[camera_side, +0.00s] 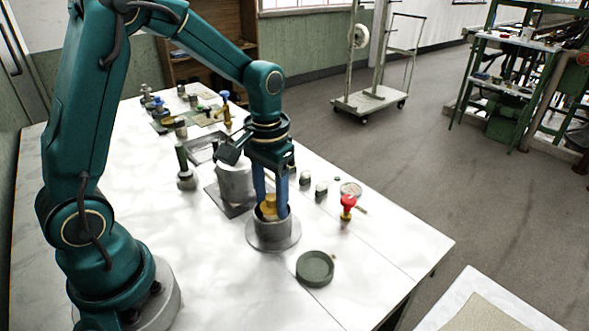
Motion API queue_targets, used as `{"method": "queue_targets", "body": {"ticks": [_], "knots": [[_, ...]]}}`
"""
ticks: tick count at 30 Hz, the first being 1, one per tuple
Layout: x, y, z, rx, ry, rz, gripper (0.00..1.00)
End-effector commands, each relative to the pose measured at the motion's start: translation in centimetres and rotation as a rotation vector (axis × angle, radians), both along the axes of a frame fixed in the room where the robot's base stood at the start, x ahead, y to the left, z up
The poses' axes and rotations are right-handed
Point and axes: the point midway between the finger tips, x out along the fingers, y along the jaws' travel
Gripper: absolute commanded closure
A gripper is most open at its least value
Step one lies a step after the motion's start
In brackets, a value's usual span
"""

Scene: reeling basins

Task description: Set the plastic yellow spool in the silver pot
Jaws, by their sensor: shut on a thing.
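The yellow spool (269,204) is between the blue fingers of my gripper (271,208). My gripper points down and is shut on the spool. The silver pot (272,236) stands on a round flat base on the white table, right under my gripper. The spool and fingertips are at the pot's mouth, with the lower part of the spool hidden by the pot's near wall. I cannot tell whether the spool touches the pot's floor.
A grey-green round dish (315,268) lies just right of the pot. A red-topped item (347,205) and small jars (321,190) stand behind right. A larger grey canister (234,182) stands close behind left. The table's (390,240) right front is clear.

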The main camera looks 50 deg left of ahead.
Motion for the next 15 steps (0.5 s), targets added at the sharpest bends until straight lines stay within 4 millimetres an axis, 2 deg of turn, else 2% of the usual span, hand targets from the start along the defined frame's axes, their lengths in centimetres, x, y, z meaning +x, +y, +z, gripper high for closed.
{"method": "queue_targets", "body": {"ticks": [1,15], "knots": [[-0.13,-0.03,-0.76,-0.001,0.009,-0.002,1.00],[-0.19,-0.06,-1.35,-0.003,0.010,-0.004,1.00]]}}
